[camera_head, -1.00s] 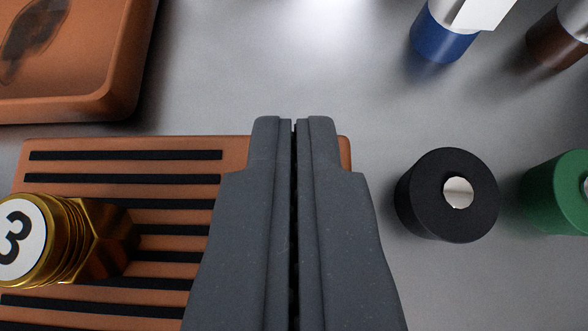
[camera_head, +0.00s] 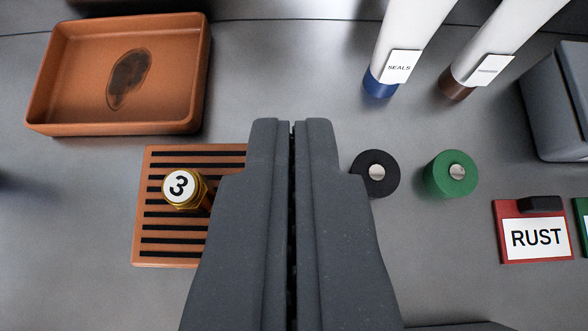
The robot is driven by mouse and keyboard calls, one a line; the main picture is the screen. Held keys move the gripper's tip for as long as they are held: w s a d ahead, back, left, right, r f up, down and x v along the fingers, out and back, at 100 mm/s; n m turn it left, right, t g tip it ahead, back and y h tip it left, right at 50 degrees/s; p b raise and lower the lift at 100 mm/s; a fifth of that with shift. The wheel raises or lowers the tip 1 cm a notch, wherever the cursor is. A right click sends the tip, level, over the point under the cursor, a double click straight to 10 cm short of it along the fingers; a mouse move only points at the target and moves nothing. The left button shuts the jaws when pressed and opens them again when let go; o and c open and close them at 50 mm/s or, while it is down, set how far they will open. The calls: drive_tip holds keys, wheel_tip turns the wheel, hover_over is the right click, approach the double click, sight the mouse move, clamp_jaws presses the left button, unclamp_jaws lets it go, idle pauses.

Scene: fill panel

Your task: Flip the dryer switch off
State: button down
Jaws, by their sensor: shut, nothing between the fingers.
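My gripper (camera_head: 292,124) is shut and empty, with its two dark grey fingers together in the middle of the view. It points over the grey panel, between a slatted orange rack and a black round knob. No part is clearly marked as the dryer switch. The black knob (camera_head: 375,174) with a silver centre sits just right of my fingers, partly hidden by them. A green knob (camera_head: 451,174) with a silver centre sits further right. I cannot tell whether either is touched.
An orange tray (camera_head: 48,121) with a dark stain lies at upper left. A brass fitting marked 3 (camera_head: 181,185) stands on the orange slatted rack (camera_head: 141,240). White tubes with blue (camera_head: 380,84) and brown (camera_head: 457,84) ends are at upper right. A red RUST block (camera_head: 507,215) and grey box (camera_head: 553,100) lie right.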

drive_tip(key=shift+s+r, duration=0.5)
drive_tip(key=shift+r, duration=0.2)
drive_tip(key=shift+r, duration=0.1)
